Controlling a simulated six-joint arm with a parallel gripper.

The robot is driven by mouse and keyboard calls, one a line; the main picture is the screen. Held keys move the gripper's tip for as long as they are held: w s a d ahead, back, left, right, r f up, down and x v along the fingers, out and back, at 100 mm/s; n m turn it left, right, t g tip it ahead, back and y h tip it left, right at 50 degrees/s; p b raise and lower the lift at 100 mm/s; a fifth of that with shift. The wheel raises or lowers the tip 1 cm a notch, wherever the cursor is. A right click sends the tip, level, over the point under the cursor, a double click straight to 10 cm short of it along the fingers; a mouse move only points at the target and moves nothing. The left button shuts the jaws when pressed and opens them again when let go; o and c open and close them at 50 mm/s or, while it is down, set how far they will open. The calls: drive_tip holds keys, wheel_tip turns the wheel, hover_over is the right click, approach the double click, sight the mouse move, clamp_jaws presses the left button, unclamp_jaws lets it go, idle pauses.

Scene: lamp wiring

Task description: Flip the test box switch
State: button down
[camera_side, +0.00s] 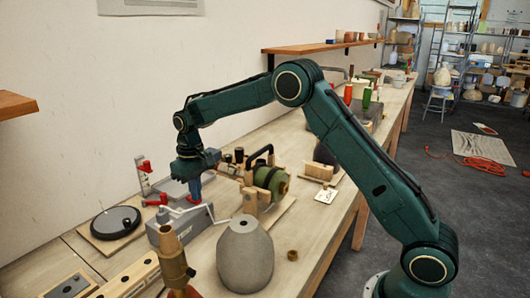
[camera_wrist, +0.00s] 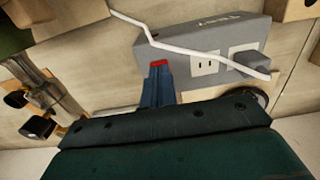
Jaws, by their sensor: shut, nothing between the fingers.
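The grey test box (camera_side: 187,226) stands on the bench below my gripper. In the wrist view the test box (camera_wrist: 255,35) shows lettering, an outlet (camera_wrist: 205,66) and a grey plug (camera_wrist: 247,60). A white cord (camera_wrist: 185,45) crosses over it. My gripper (camera_side: 195,198) points down at the box's far side, its blue fingers shut and empty. In the wrist view the gripper (camera_wrist: 158,68) reaches the box's left end. A small red piece (camera_wrist: 159,62) shows right at the fingertips; I cannot tell whether it is the switch or whether they touch.
A round black disc (camera_side: 115,222) lies on a board at left. A red-handled clamp (camera_side: 144,175) stands behind the box. A green cylindrical machine (camera_side: 270,178) stands to the right. A grey vase (camera_side: 245,255) and a brass-coloured fitting (camera_side: 172,258) stand in front.

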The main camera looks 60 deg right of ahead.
drive_tip(key=shift+f, duration=0.1)
drive_tip(key=shift+r, duration=3.5)
drive_tip(key=shift+s+r, duration=0.1)
